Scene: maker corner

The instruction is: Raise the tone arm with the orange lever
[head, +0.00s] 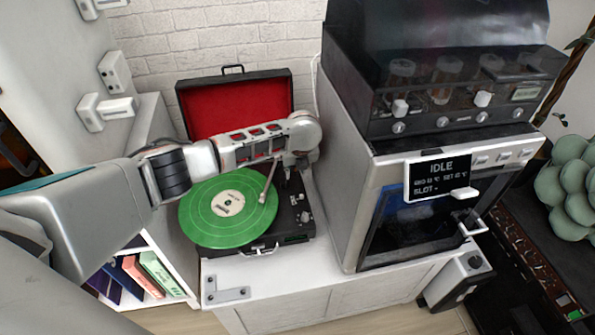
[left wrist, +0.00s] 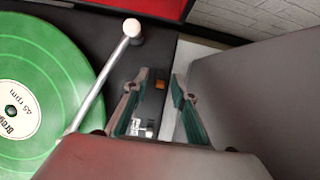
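The record player (head: 295,222) stands open on a white cabinet, with a green record (head: 215,222) on its platter. The silver tone arm (head: 268,182) reaches over the record; in the left wrist view the tone arm (left wrist: 103,85) runs from a round white pivot down across the record's edge. The small orange lever (left wrist: 160,85) shows on the black deck right of the tone arm. My left gripper (left wrist: 161,76) is open above the deck, and the lever appears between its fingertips. I cannot tell if they touch it. In the head view my arm hides the lever. My right gripper is out of view.
The red-lined lid (head: 240,105) stands raised behind the deck. A large machine with an IDLE display (head: 437,176) stands close on the right, its grey side (left wrist: 260,90) near my gripper. Books (head: 150,275) fill a shelf below left.

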